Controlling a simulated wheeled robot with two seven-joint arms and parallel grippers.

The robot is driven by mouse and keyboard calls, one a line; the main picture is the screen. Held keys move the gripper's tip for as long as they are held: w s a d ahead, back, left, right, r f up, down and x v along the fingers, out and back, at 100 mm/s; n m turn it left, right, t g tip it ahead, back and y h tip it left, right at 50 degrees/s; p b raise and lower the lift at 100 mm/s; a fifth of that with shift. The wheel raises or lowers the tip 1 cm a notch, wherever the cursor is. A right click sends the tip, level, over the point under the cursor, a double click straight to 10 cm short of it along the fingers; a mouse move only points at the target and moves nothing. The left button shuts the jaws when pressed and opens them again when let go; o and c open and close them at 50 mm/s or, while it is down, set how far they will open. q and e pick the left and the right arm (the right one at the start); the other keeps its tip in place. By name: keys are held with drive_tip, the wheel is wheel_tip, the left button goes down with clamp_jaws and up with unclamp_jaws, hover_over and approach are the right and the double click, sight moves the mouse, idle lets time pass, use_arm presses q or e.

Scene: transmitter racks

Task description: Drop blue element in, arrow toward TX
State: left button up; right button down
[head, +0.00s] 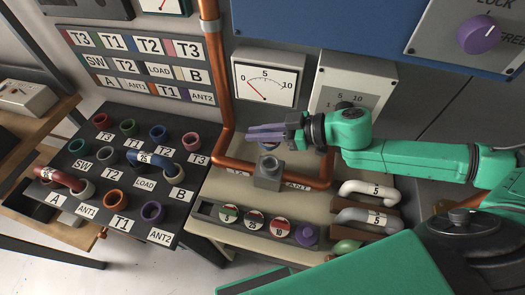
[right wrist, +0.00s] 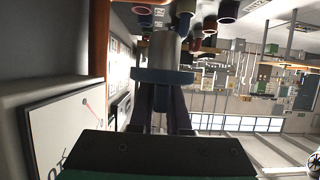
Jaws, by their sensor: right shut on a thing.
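My right gripper (head: 262,133) reaches in from the right, shut on the blue element. In the right wrist view the element (right wrist: 163,77) shows as a blue disc across the fingers, with a grey cylinder beyond it. In the head view the fingers mostly hide it, and its arrow cannot be seen. The grey socket block (head: 268,182) sits in the copper line between a partly hidden TX label (head: 238,172) and the ANT label (head: 298,186). The gripper is above and just behind the socket, with the element apart from it. My left gripper is not in view.
An element tray (head: 205,209) with several round elements lies in front of the socket. Two U-links (head: 368,190) rest at its right. A patch panel (head: 120,215) with coloured ports stands left. The copper pipe (head: 218,90) rises behind, beside a meter (head: 268,80).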

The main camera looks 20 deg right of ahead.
drive_tip(key=f, duration=0.3)
drive_tip(key=f+b, duration=0.1)
drive_tip(key=f, duration=0.1)
drive_tip(key=f+b, duration=0.1)
drive_tip(key=f, duration=0.2)
drive_tip(key=shift+s+f, duration=0.35)
drive_tip(key=shift+s, duration=0.05)
drive_tip(key=shift+w+f, duration=0.1)
drive_tip(key=shift+f, duration=0.15)
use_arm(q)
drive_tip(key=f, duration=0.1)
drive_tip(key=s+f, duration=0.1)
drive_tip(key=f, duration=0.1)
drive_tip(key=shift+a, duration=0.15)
use_arm(e)
drive_tip(key=c, duration=0.9)
unclamp_jaws()
